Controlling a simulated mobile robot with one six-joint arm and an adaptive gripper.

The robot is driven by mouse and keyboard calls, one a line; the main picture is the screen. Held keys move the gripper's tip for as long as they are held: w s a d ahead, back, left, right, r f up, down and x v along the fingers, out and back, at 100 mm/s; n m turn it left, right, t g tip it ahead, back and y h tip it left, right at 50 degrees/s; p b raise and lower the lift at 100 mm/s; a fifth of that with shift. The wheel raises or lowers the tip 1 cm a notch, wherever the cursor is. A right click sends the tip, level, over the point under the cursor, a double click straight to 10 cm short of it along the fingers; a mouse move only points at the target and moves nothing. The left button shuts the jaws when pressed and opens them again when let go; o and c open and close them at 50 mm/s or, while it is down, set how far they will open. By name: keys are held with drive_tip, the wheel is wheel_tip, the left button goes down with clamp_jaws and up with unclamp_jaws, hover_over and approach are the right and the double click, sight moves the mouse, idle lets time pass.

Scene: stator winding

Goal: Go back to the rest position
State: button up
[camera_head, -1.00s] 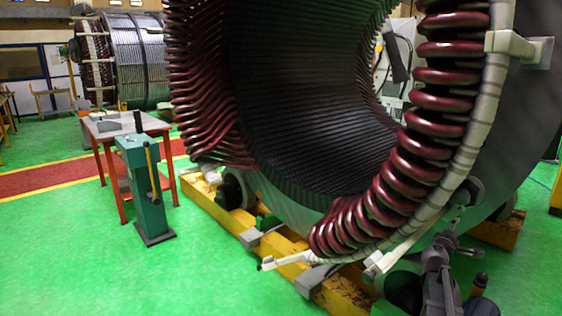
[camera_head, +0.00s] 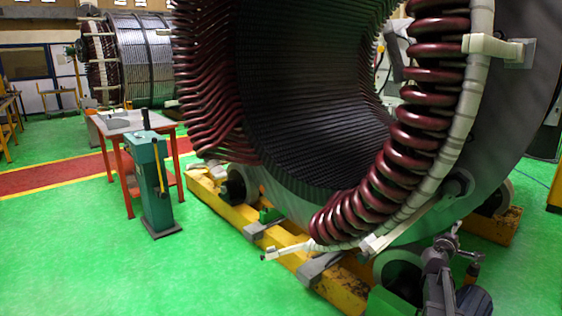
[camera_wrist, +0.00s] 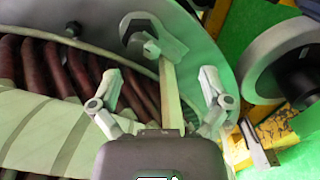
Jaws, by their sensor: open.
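My gripper (camera_wrist: 160,84) is open in the wrist view, its two fingers apart with no object held in them. A pale bar runs behind the gap between the fingers, leading to a grey bracket (camera_wrist: 152,38) on the stator's rim. My arm shows at the lower right of the head view, in front of the stator's lower edge. The large stator (camera_head: 300,100) has a dark slotted bore and dark red coil ends (camera_head: 395,165). These coils (camera_wrist: 60,68) also show at the left of the wrist view, beside a pale wrapped band.
The stator rests on a yellow base (camera_head: 225,210) with rollers. A green stand (camera_head: 155,190) and a red-legged table (camera_head: 115,122) are to the left. Another wound stator (camera_head: 145,60) stands in the back. The green floor at front left is clear.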

drive_tip(key=s+a+f+m+g+y, duration=0.3)
drive_tip(key=s+a+f+m+g, duration=0.25)
drive_tip(key=a, duration=0.55)
drive_tip(key=s+a+f+m+g+y, duration=0.2)
drive_tip(key=s+a+f+m+y, duration=0.2)
drive_tip(key=s+a+f, duration=0.5)
drive_tip(key=s+a+f+g+y, duration=0.2)
drive_tip(key=s+a+y, duration=0.15)
drive_tip(key=a, duration=0.75)
drive_tip(key=s+a+f+g+y, duration=0.25)
drive_tip(key=s+a, duration=0.25)
drive_tip(key=a, duration=0.5)
wheel_tip(320, 180, up, 18)
drive_tip(key=p, duration=1.7)
drive_tip(key=shift+w+f+t+y, duration=0.15)
drive_tip(key=shift+w+t+y, duration=0.15)
drive_tip(key=shift+d, duration=0.1)
